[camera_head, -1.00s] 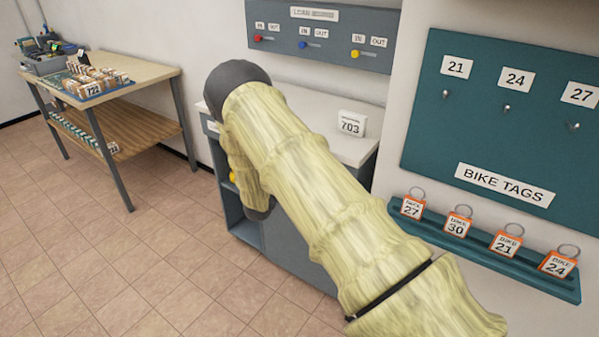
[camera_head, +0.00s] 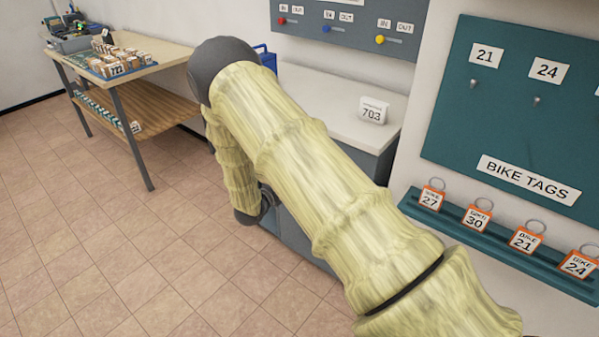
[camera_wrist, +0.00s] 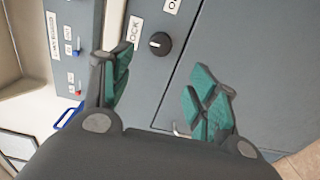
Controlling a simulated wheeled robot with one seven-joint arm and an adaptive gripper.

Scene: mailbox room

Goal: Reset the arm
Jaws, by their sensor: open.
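My arm, in a pale yellow-green sleeve, reaches from the lower right across the head view and bends down at its dark elbow. My gripper (camera_wrist: 160,92) shows in the wrist view with its two teal-padded fingers spread apart and nothing between them. It faces a grey cabinet front with a black round knob (camera_wrist: 159,43). In the head view the gripper itself is mostly hidden beyond the arm, low in front of the grey cabinet.
A white-topped counter (camera_head: 325,105) holds a 703 sign (camera_head: 373,111) and a blue-handled item (camera_head: 267,59). Bike tags (camera_head: 477,217) sit on a teal ledge at right. A wooden table (camera_head: 150,58) stands back left. The tiled floor (camera_head: 90,230) at left is clear.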

